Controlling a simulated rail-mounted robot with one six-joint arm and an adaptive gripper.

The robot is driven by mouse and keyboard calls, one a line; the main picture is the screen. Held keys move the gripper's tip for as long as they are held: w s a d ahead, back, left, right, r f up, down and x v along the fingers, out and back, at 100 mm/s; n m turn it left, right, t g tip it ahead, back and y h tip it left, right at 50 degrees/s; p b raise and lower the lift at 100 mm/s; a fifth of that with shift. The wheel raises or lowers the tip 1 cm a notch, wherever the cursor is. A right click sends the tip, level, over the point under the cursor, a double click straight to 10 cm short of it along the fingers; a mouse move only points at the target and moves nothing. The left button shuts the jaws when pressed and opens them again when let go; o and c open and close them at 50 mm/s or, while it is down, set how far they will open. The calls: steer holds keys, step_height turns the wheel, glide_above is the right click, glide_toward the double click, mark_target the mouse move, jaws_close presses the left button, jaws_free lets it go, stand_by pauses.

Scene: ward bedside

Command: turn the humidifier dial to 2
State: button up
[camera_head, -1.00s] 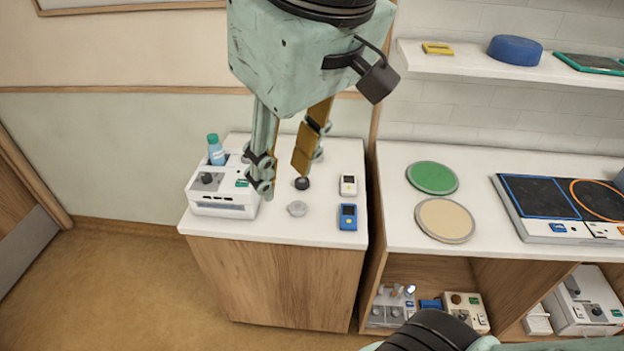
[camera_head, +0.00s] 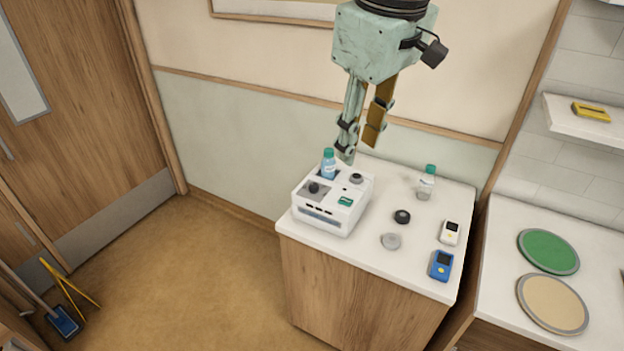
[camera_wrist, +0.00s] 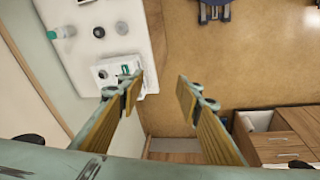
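The humidifier appears to be the white box unit (camera_head: 330,215) at the left of the white bedside cabinet top. It has a dark dial (camera_head: 314,188) at its left, a second dark knob (camera_head: 356,178) at its back right, a green label and a blue bottle with a green cap (camera_head: 328,165). The dial's setting is too small to read. My gripper (camera_head: 358,150) hangs above the unit's back edge, apart from it in height as far as I can tell. In the wrist view my gripper (camera_wrist: 160,88) is open and empty; its left finger partly covers the white unit (camera_wrist: 105,72).
On the cabinet top (camera_head: 375,263) are a clear bottle (camera_head: 427,183), a black knob (camera_head: 402,216), a grey disc (camera_head: 391,241), a white meter (camera_head: 450,232) and a blue meter (camera_head: 441,265). A wall stands close behind. Open floor (camera_head: 220,270) lies at left.

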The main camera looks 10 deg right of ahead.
steer(key=w+f+n, duration=0.2)
steer(key=w, duration=0.7)
steer(key=n+g+p, duration=0.2)
steer(key=n+p, duration=0.2)
steer(key=n, duration=0.4)
glide_above(314, 185)
step_height(314, 185, down, 20)
steer(key=shift+s, duration=0.35)
steer(key=shift+f, duration=0.15)
steer(key=shift+w+f+p, duration=0.15)
steer(key=shift+f+p, duration=0.3)
steer(key=shift+f, duration=2.9)
steer(key=shift+w+f+p, duration=0.15)
steer(key=shift+f+p, duration=0.25)
steer(key=shift+f, duration=2.95)
steer(key=c, duration=0.8)
